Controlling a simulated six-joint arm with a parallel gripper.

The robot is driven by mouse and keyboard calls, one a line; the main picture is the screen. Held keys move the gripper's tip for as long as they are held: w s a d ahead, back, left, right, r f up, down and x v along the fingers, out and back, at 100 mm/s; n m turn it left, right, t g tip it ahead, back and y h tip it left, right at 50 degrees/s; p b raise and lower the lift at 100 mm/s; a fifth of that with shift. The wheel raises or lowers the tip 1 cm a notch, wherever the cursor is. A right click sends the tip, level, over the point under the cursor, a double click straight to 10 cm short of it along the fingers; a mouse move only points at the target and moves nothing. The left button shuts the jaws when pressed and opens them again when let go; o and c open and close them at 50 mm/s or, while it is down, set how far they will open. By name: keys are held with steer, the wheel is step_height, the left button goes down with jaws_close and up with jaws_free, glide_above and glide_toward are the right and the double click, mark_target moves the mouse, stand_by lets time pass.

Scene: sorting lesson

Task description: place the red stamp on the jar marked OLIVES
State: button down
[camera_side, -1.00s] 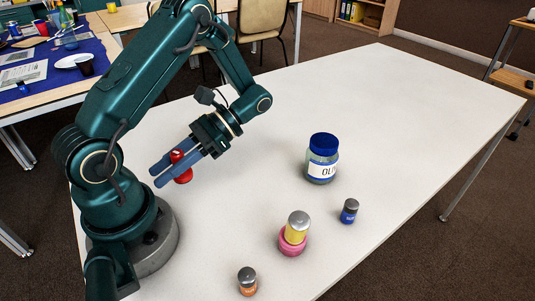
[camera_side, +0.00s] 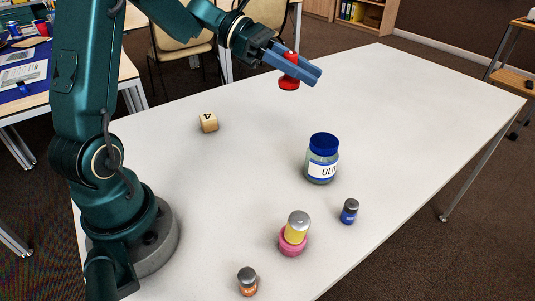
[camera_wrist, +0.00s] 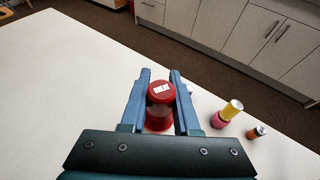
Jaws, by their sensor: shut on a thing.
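My gripper (camera_side: 296,67) is shut on the red stamp (camera_side: 289,82) and holds it in the air above the far part of the table, up and to the left of the jar in the side view. In the wrist view the stamp (camera_wrist: 160,92) sits between the two blue fingers of my gripper (camera_wrist: 160,88), with a small white label on its top. The jar (camera_side: 321,170) has a blue lid and a white label; the letters "OL" show and the rest is turned away. It stands upright on the table with nothing on its lid.
A yellow stamp with a grey top stands on a pink one (camera_side: 293,241). A blue stamp (camera_side: 349,211) and an orange stamp (camera_side: 247,281) stand nearby. A wooden die (camera_side: 208,122) lies on the white table (camera_side: 420,110). The table's right part is clear.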

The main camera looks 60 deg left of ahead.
steer(key=w+a+r+n+t+y, duration=0.1)
steer(key=a, duration=0.3)
glide_above(321, 158)
steer(key=w, duration=0.4)
steer(key=shift+n, duration=0.3)
steer(key=f, duration=0.7)
steer(key=shift+d+f, duration=0.1)
steer(key=shift+d, duration=0.1)
steer(key=shift+f+t, duration=0.3)
steer(key=shift+f, duration=1.65)
steer(key=c, duration=0.7)
jaws_free()
steer(key=shift+o, duration=0.2)
